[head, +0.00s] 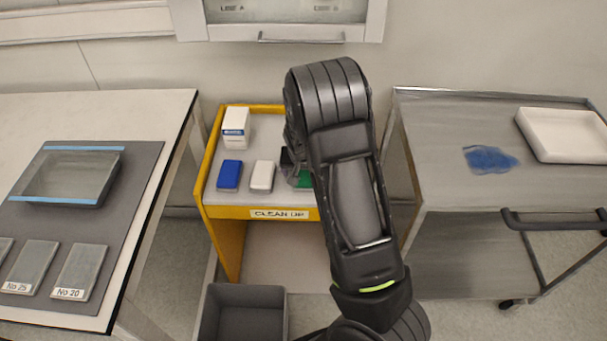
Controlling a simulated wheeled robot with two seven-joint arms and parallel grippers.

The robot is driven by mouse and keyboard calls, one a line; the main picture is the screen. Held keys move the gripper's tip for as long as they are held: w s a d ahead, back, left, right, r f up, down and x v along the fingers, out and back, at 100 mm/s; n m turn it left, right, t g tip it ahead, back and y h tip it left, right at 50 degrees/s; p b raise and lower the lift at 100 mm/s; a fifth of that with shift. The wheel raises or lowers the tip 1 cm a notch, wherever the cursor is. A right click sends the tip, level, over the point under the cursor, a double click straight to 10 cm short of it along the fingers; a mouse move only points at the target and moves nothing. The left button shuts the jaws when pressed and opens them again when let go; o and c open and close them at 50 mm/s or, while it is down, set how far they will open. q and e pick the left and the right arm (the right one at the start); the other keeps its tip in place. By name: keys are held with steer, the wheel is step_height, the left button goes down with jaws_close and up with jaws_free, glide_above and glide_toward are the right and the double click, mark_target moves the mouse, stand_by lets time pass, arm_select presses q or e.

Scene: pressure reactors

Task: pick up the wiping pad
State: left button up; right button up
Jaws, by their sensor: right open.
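Three small pads lie in a row on the yellow-edged cart labelled CLEAN UP: a blue one (229,175), a white one (262,176) and a green one (304,179). Which of them is the wiping pad I cannot tell. The green pad is partly hidden by my right gripper (292,168) and arm. My right gripper is open, low over or beside the green pad; contact cannot be seen. My left gripper is out of view.
A white box (236,127) stands at the cart's back left. A grey bin (242,312) stands in front. The steel trolley (440,145) at right bears a blue spill (490,159) and a white tray (565,135). A table (150,110) with a glass dish stands left.

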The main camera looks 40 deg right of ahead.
steer(key=shift+c, duration=0.5)
steer(key=c, duration=1.3)
